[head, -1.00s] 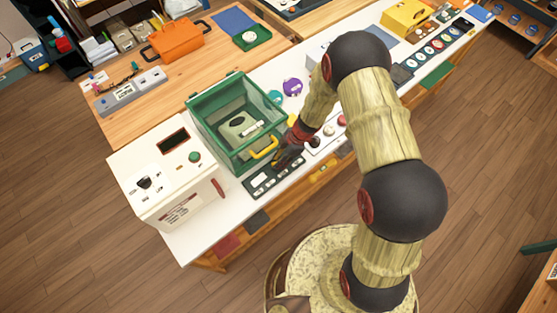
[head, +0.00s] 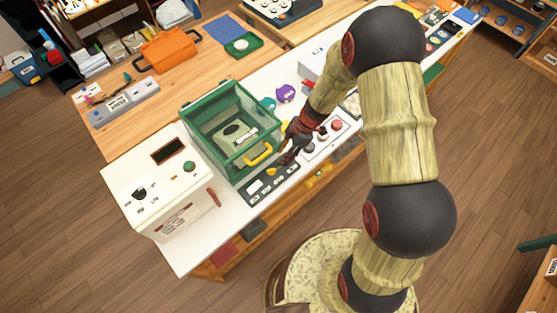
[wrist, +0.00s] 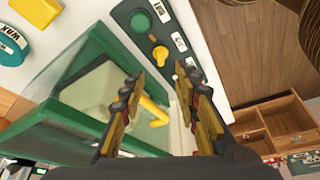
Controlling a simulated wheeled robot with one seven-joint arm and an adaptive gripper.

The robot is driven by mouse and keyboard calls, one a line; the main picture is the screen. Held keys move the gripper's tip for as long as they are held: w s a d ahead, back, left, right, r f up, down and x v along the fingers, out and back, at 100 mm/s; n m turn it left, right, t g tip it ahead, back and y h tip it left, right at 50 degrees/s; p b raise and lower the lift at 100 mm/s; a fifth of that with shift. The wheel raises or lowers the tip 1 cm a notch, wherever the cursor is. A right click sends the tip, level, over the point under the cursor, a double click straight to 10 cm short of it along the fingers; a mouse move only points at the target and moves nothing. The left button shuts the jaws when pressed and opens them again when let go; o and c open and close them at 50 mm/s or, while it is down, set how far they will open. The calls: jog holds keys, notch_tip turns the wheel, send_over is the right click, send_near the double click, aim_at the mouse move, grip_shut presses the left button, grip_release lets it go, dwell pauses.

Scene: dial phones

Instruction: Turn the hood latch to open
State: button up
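The green hood (head: 192,148) with clear panes stands on the white counter, a yellow handle (head: 259,155) on its front; it looks shut. Its clear pane and yellow handle (wrist: 152,110) also show in the wrist view. In front lies a dark control panel (head: 262,190) with a yellow knob (head: 271,171), probably the latch. In the wrist view the yellow knob (wrist: 160,55) sits beside a round green knob (wrist: 140,22) and white labels, too small to read surely. My gripper (wrist: 160,76) is open and empty, its fingertips apart near the yellow knob. Contact cannot be told.
A white machine (head: 160,190) stands left of the hood. A white panel with round buttons (head: 336,125) lies to the right, close to my gripper. A purple round item (head: 285,93) lies behind. The wooden floor in front of the counter is clear.

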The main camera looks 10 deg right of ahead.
aim_at(272, 170)
jog(key=shift+v, duration=0.9)
jog(key=shift+c, duration=0.2)
jog(key=shift+p+x, duration=1.4)
jog(key=shift+x, duration=4.6)
jog(key=shift+d, duration=0.1)
jog(key=shift+c, duration=0.8)
grip_shut()
